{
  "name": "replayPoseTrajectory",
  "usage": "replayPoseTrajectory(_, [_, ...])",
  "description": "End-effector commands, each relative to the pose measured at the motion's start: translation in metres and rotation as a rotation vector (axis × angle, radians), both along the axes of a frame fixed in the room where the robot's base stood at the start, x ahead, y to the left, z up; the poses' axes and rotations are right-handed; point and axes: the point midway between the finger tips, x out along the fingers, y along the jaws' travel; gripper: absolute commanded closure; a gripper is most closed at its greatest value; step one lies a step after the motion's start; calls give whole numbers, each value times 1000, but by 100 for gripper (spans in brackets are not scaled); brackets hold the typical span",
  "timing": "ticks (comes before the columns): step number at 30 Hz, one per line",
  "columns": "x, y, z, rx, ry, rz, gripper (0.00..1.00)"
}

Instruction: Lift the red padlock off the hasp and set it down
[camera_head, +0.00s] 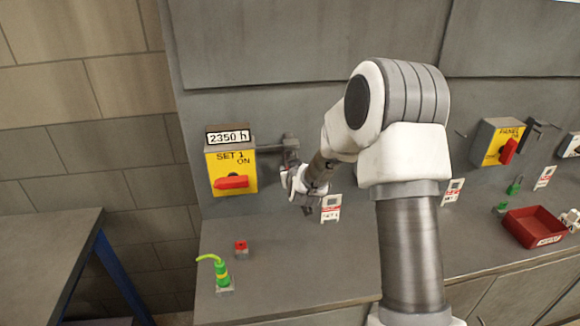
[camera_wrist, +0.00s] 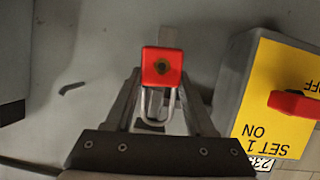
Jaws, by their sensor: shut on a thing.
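The red padlock (camera_wrist: 161,66) shows in the wrist view with its red body at the top and its pale shackle (camera_wrist: 153,106) toward my palm. My gripper (camera_wrist: 161,76) has a finger on each side of the padlock and is shut on it. In the head view my gripper (camera_head: 298,190) is just right of the SET 1 switch box, below a grey bracket (camera_head: 290,148) that looks like the hasp. The padlock is hidden there. I cannot tell whether its shackle is still around the hasp.
The yellow SET 1 box (camera_head: 231,172) with a red handle is close; the wrist view shows it too (camera_wrist: 285,95). A white tag (camera_head: 331,208) stands at right. A red tray (camera_head: 536,226) is far right.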

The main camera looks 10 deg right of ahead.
Motion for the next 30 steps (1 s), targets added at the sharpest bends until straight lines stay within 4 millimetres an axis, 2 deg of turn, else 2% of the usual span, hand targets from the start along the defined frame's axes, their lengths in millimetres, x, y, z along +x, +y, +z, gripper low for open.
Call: replayPoseTrajectory(30, [-41,0,0,-1,-1,0,100])
